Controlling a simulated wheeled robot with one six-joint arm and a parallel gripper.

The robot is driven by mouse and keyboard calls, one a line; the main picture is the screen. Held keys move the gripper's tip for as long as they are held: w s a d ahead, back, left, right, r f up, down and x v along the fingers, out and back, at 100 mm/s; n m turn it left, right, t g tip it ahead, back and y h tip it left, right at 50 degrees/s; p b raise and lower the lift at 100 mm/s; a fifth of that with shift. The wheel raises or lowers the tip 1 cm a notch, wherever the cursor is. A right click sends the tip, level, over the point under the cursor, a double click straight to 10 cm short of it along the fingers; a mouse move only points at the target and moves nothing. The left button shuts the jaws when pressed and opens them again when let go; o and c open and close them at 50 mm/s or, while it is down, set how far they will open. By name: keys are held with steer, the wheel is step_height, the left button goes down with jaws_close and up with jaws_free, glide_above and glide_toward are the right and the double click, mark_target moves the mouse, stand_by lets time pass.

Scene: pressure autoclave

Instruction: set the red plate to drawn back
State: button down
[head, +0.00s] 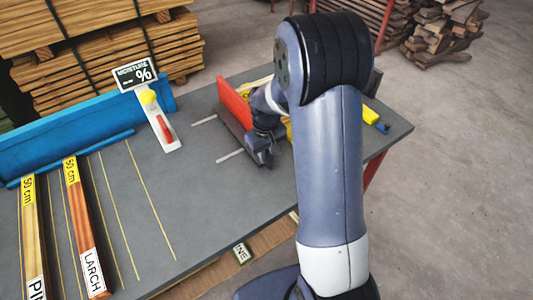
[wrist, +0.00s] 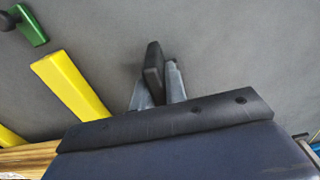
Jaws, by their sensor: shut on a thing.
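The red plate (head: 235,104) stands upright on the grey table, left of my forearm, and its right part is hidden behind my arm. My gripper (head: 264,158) is low over the table in front of the plate. In the wrist view my gripper (wrist: 158,92) is shut on a dark bar-like piece (wrist: 154,66). Whether this piece joins the red plate is hidden. The red plate itself cannot be made out in the wrist view.
A moisture meter (head: 160,122) with a sign, a blue fence (head: 75,138) and a labelled larch board (head: 86,230) lie further left. A yellow bar (wrist: 70,84) and green part (wrist: 30,26) are near my gripper.

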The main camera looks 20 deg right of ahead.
steer(key=s+a, duration=0.1)
steer(key=a, duration=0.2)
steer(key=s+a, duration=0.1)
steer(key=a, duration=0.2)
steer(key=s+a+b, duration=0.1)
steer(key=a, duration=0.3)
steer(key=shift+s, duration=0.1)
steer(key=c, duration=1.5)
jaws_free()
steer(key=shift+a, duration=0.1)
steer(key=shift+o, duration=0.3)
steer(key=shift+r, duration=0.25)
step_height(320, 180, up, 10)
steer(key=shift+r, duration=0.2)
steer(key=shift+f, duration=0.1)
